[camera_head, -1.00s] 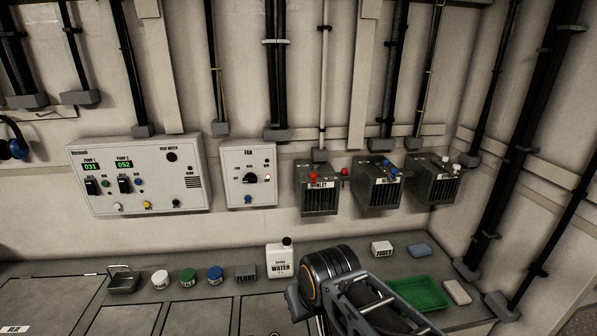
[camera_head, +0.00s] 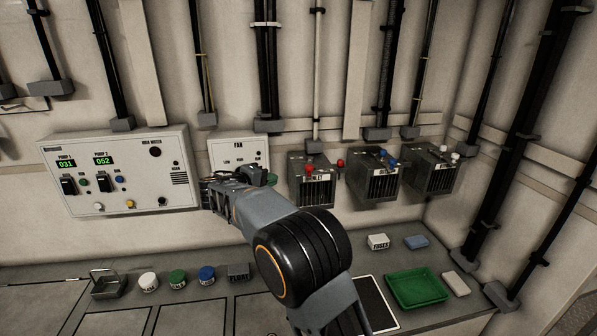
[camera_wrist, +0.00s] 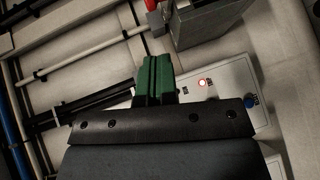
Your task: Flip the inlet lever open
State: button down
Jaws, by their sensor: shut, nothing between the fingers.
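The inlet box (camera_head: 312,187) is a dark grey slotted housing on the wall, labelled INLET. A red knob (camera_head: 309,169) shows on its front top and another red knob (camera_head: 340,163) at its right side. Which is the lever's handle I cannot tell. My gripper (camera_head: 272,180) is just left of the box, in front of the fan panel, its green fingers shut and empty. In the wrist view the green fingers (camera_wrist: 154,76) point up, with a red part (camera_wrist: 152,6) and the grey box (camera_wrist: 205,22) beyond them. They look apart from both.
The fan panel (camera_head: 237,148) is partly hidden by my arm. The pump panel (camera_head: 118,172) is farther left. Boxes with blue (camera_head: 375,182) and white knobs (camera_head: 430,175) stand to the right. Below, the bench holds a green tray (camera_head: 416,291), a fuses box (camera_head: 378,242) and several jars.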

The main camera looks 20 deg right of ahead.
jog(key=w+d+f+h+p, duration=0.1)
jog(key=w+d+p, duration=0.4)
jog(key=d, duration=0.6)
jog(key=shift+w+f+t, duration=0.2)
jog(key=shift+w+t, duration=0.2)
jog(key=shift+w, duration=0.05)
jog(key=shift+f, duration=0.15)
